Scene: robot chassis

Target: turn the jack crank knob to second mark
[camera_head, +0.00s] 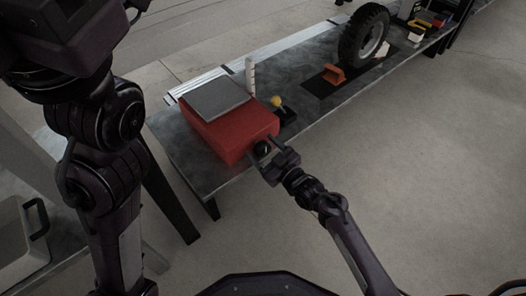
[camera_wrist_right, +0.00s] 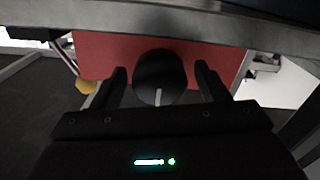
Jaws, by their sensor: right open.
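A red box (camera_head: 222,125) with a grey top plate (camera_head: 213,97) sits on the near end of a long dark bench. A round black knob (camera_head: 262,148) is on its front face. In the right wrist view the knob (camera_wrist_right: 160,77) shows a light pointer line at its edge, with the red face (camera_wrist_right: 105,55) behind it. My right gripper (camera_head: 268,152) is at the knob; in the wrist view its two fingers (camera_wrist_right: 161,84) stand apart on either side of it, with gaps visible. My left arm comes in at the left; its gripper is out of view.
The bench (camera_head: 185,150) carries a small yellow-topped lever (camera_head: 277,102), a white post (camera_head: 250,75), an orange block (camera_head: 334,75) and a black wheel (camera_head: 364,34). A white bin (camera_head: 22,240) stands at lower left. The floor to the right is clear.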

